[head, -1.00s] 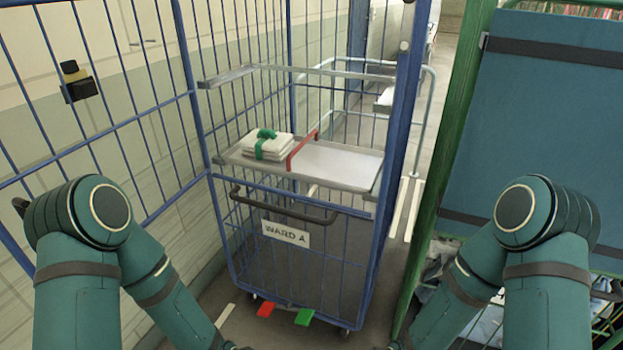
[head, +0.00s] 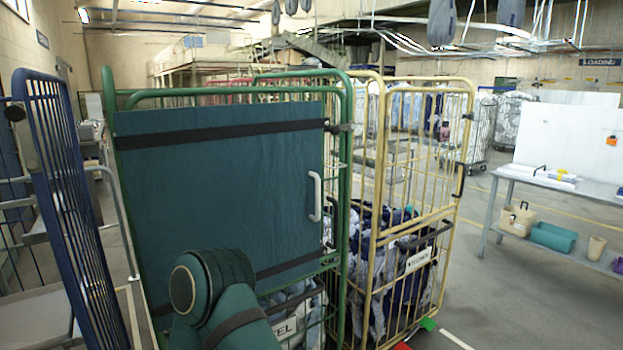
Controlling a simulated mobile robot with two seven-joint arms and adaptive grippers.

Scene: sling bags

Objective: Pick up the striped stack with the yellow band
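I cannot make out a striped stack with a yellow band in the head view. Neither of my grippers is in view; only one of my teal arm links shows at the bottom, left of the middle.
A green cage with a teal panel (head: 220,190) stands close in front. A yellow cage (head: 465,130) with laundry is beside it, a blue cage side (head: 75,210) at left. A beige bin (head: 517,219) and teal tub (head: 554,237) sit under the table. Floor right is open.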

